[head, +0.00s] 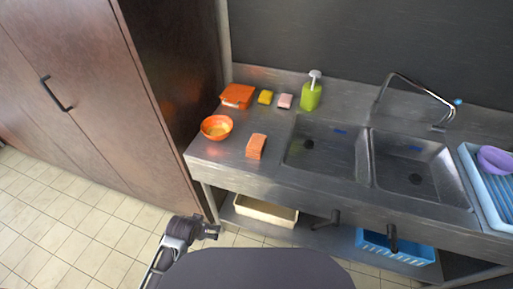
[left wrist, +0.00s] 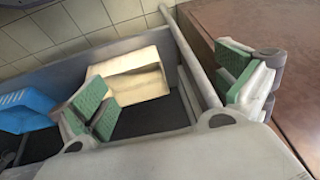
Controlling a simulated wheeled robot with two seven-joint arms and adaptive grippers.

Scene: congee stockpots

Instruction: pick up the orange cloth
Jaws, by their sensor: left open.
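The orange cloth (head: 256,146) appears as a small folded orange block lying flat on the steel counter, left of the sinks. It does not show in the left wrist view. My left gripper (head: 207,232) is low in front of the counter's left end, below the counter top and well apart from the cloth. In the left wrist view my left gripper (left wrist: 165,85) has its two green-padded fingers spread, with nothing held between them. My right gripper is not in view.
An orange bowl (head: 216,127), orange box (head: 237,96), yellow sponge (head: 265,97), pink sponge (head: 285,101) and green soap bottle (head: 311,93) surround the cloth's area. A brown cabinet (head: 90,90) stands left. A cream bin (head: 265,211) and blue basket (head: 395,247) sit below.

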